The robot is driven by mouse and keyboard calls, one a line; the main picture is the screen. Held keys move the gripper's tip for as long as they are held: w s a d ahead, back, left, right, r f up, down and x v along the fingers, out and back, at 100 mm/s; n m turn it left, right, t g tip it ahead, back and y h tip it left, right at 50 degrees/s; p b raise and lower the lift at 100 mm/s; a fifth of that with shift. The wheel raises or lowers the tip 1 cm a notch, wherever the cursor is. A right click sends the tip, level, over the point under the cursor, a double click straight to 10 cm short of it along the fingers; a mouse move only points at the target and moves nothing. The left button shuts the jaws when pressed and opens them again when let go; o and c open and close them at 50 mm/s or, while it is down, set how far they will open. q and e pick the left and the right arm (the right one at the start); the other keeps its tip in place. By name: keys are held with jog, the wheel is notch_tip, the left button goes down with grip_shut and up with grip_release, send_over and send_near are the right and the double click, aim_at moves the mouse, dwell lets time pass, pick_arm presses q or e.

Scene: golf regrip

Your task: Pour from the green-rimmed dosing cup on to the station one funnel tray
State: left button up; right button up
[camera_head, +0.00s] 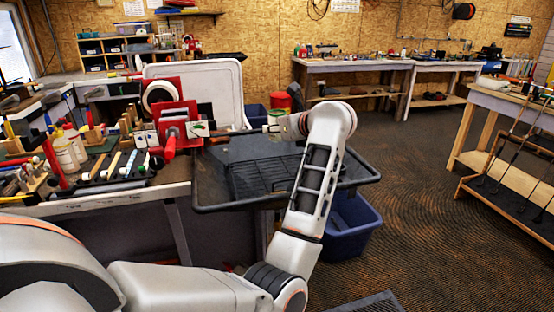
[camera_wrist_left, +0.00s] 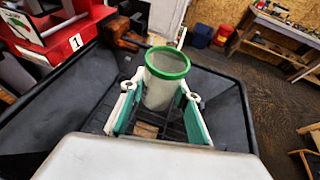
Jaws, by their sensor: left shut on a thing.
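The clear dosing cup with a green rim (camera_wrist_left: 167,64) is between the two fingers of my left gripper (camera_wrist_left: 160,100), which is shut on it. The cup's mouth faces up towards the wrist camera, and I cannot make out what is inside. In the head view the cup is small and partly hidden by my left wrist. The wide dark tray (camera_head: 225,190) with a wire rack lies below the gripper and the cup. A red stand (camera_wrist_left: 60,45) with a "1" plate is beside the tray, at the upper left of the wrist view. My right gripper is out of view.
A workbench (camera_head: 105,192) with several tools and bottles is at the left. A white panel (camera_head: 215,85) stands behind the red stand. A blue bin (camera_head: 350,225) is on the floor under the tray.

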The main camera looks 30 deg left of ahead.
aim_at(278, 113)
pick_arm(q)
jog(key=shift+r+p, duration=1.25)
jog(key=shift+r, duration=0.95)
jog(key=shift+f, duration=0.1)
